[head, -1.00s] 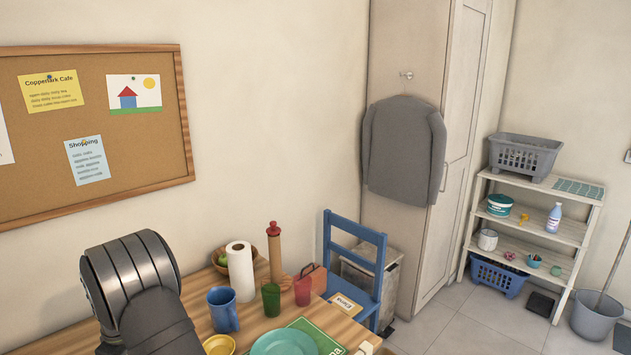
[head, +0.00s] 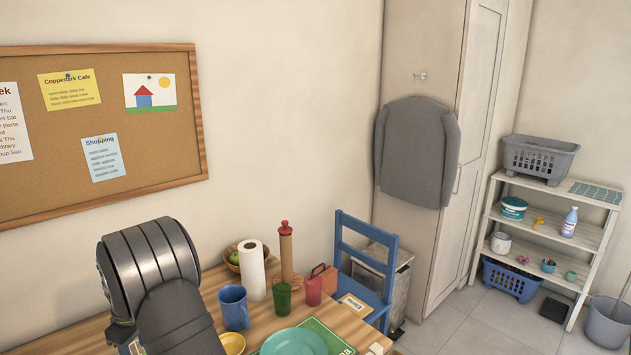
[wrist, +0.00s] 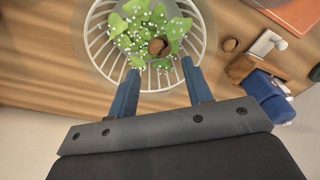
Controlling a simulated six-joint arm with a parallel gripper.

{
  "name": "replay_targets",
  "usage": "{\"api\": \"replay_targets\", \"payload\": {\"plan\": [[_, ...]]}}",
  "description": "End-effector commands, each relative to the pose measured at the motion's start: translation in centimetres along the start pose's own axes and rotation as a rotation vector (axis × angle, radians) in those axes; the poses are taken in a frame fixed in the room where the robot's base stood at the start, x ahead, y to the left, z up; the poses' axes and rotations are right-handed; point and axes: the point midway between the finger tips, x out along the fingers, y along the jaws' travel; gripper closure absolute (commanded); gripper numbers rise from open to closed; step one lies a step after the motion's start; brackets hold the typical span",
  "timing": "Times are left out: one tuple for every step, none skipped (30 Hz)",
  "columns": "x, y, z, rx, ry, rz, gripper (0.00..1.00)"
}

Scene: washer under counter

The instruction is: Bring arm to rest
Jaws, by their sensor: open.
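My gripper (wrist: 161,88) shows in the wrist view with its two blue fingers apart and nothing between them. Beyond the fingertips is a round white wire-like holder with a green leafy plant (wrist: 150,30) with small white flowers. The fingertips overlap its near rim in the picture; I cannot tell whether they touch it. In the head view my arm is at the lower left, in front of the table, and the gripper itself is out of the picture.
The wooden table (head: 85,334) holds a blue mug (head: 234,308), paper towel roll (head: 253,270), green cup (head: 283,296), red cup (head: 313,291) and teal plate (head: 292,342). A blue chair (head: 362,240) stands behind. A shelf (head: 555,228) is at the right, with open floor before it.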

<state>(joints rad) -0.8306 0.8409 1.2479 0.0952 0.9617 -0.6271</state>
Motion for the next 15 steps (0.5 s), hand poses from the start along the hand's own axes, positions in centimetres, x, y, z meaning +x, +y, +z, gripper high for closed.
{"api": "replay_targets", "payload": {"plan": [[1.2,-0.1,0.1,0.000,-0.003,-0.003,0.54],[1.7,0.0,0.1,0.000,-0.002,-0.002,0.54],[2.5,0.0,0.1,0.000,-0.002,-0.002,0.54],[3.2,-0.1,0.1,0.000,-0.003,-0.003,0.54],[3.7,0.0,0.1,0.000,-0.002,-0.002,0.54],[4.6,0.0,0.1,0.000,-0.002,-0.002,0.54],[5.2,-0.1,0.1,0.000,-0.002,-0.003,0.54],[5.7,0.0,0.2,0.000,-0.001,-0.002,0.54],[5.8,0.0,0.1,0.000,0.002,0.000,0.54],[4.6,0.1,-0.1,-0.001,0.007,0.003,0.54],[3.9,0.1,-0.2,-0.001,0.006,0.003,0.54],[3.1,0.1,-0.3,0.000,0.006,0.003,0.54],[2.5,0.0,-0.4,0.000,0.005,0.003,0.54],[1.9,0.0,-0.4,0.000,0.004,0.003,0.54],[1.1,0.0,-0.5,0.000,0.004,0.003,0.54]]}}
